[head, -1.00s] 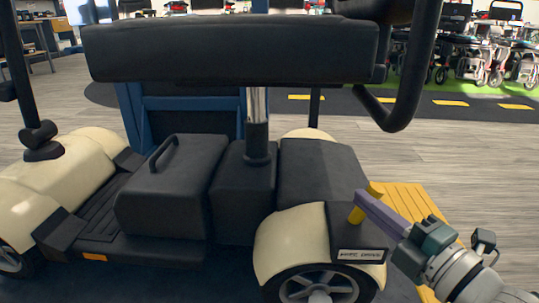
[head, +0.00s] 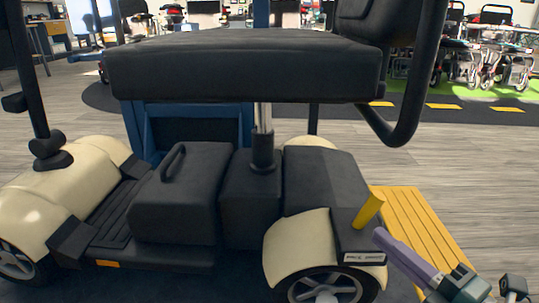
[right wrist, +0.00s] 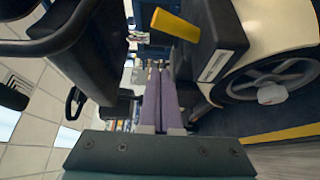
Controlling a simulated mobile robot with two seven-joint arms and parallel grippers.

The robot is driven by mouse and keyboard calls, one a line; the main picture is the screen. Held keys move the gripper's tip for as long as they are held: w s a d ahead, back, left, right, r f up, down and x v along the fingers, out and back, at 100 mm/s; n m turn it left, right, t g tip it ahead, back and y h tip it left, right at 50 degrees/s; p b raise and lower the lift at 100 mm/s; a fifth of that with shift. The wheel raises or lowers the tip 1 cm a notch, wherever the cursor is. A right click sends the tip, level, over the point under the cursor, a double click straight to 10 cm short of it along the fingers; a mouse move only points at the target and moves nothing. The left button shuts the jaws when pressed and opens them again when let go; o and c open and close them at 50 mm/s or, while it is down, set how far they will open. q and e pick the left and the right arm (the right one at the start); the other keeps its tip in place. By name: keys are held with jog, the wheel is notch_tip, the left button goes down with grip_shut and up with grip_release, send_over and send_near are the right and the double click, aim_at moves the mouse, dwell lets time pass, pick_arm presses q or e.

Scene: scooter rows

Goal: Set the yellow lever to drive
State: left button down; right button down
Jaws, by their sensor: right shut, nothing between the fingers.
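The yellow lever (head: 369,210) stands on the dark rear housing of a cream and black scooter, above the rear wheel. It tilts up and to the right in the head view. It also shows at the top of the right wrist view (right wrist: 175,25). A small white label (head: 363,258) sits below it; I cannot read its text surely. My right gripper (head: 379,236), with purple fingers, is shut and empty. Its tips are just below and right of the lever and look apart from it. The fingers also show in the right wrist view (right wrist: 159,68). My left gripper is out of view.
The scooter's black seat (head: 245,68) and curved armrest tube (head: 405,120) overhang the housing. The cream rear fender (head: 300,250) and wheel (head: 326,288) are close to the left of my gripper. A yellow ribbed platform (head: 420,225) lies behind. Open floor is at right.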

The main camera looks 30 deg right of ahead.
jog(key=shift+s+a+f, duration=0.1)
jog(key=shift+s+f, duration=0.05)
jog(key=shift+s, duration=0.4)
jog(key=shift+s+a+f, duration=0.1)
jog(key=shift+s, duration=0.4)
